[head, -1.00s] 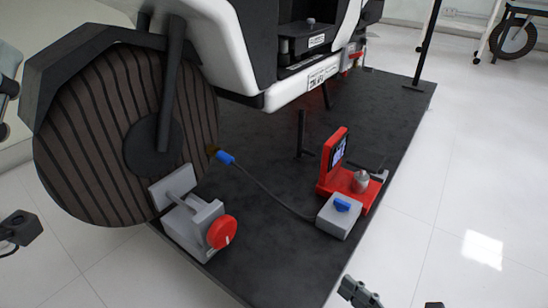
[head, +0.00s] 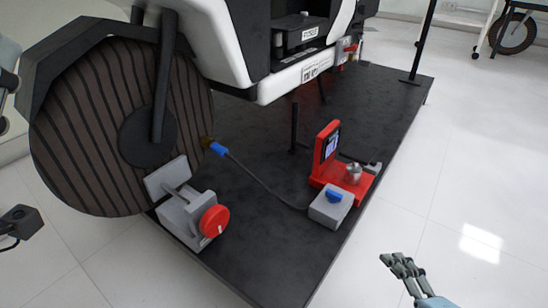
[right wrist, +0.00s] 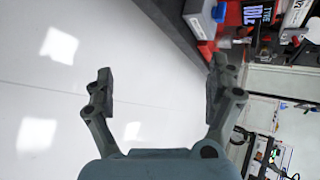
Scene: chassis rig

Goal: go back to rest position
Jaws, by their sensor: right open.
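My right gripper (head: 396,261) is at the lower right of the head view, over the white floor and clear of the black platform (head: 270,265). In the right wrist view the same gripper (right wrist: 161,78) has its two fingers spread wide, with nothing between them but floor behind. My left gripper's fingers do not show. Only what looks like parts of my left arm show at the left edge of the head view.
On the platform stand a large striped wheel (head: 80,130), a grey clamp with a red knob (head: 214,221), a grey box with a blue switch (head: 331,207) and a red stand with a screen (head: 325,155). A cable (head: 262,182) runs to the box. Floor (head: 460,190) on the right is clear.

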